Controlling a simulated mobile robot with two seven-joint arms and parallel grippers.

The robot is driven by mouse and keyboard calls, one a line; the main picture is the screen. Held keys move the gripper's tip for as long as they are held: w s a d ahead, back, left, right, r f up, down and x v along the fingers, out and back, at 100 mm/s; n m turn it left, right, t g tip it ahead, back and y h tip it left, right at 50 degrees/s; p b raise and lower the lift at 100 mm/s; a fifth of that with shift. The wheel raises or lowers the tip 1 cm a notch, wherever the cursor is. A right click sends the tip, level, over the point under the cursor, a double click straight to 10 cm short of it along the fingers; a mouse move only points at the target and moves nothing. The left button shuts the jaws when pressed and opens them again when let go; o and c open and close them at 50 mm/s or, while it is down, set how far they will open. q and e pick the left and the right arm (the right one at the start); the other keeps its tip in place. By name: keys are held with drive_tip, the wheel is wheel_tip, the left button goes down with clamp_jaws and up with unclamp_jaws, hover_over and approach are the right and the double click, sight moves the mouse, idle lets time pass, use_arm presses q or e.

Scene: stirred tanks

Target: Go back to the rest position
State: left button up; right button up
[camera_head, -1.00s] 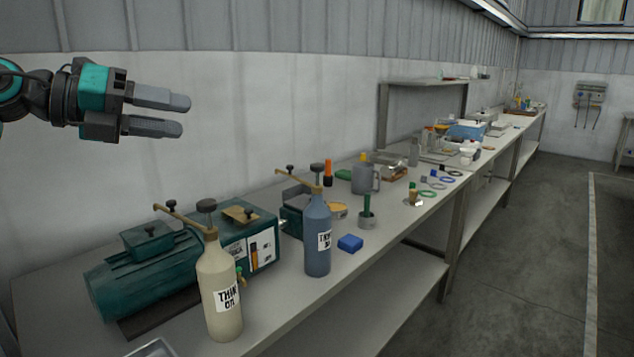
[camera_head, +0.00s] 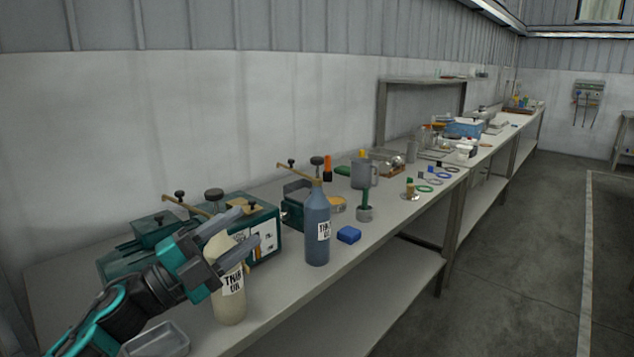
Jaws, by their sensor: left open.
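My left gripper (camera_head: 250,231) is in the lower left of the head view, its arm coming up from the bottom left corner. Its two grey fingers are apart and point up and to the right. It is in front of the cream bottle (camera_head: 230,306) and hides part of its upper body; whether it touches the bottle I cannot tell. Nothing shows clearly held between the fingers. My right gripper is not in view.
A blue-grey bottle (camera_head: 317,246) and a blue block (camera_head: 349,234) stand to the right on the long bench (camera_head: 300,294). A green motor unit (camera_head: 140,250) is behind the arm. A metal tray (camera_head: 160,341) lies at the front. The floor (camera_head: 510,270) at right is clear.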

use_arm(q)
drive_tip(key=s+a+f+n+t+y, duration=0.25)
drive_tip(key=f+n+t+y, duration=0.25)
drive_tip(key=f+n+y, duration=0.55)
drive_tip(key=s+a+f+n+g+y, duration=0.1)
drive_tip(key=s+f+n+g+y, duration=0.1)
drive_tip(key=s+f+n, duration=0.4)
drive_tip(key=s+a+f+n+g+y, duration=0.1)
drive_tip(key=s+f+n+g+y, duration=0.2)
drive_tip(key=s+f, duration=1.1)
wheel_tip(320, 180, down, 6)
drive_tip(key=n+g, duration=0.2)
drive_tip(key=n, duration=0.2)
drive_tip(key=shift+s+a, duration=0.3)
drive_tip(key=shift+s, duration=0.1)
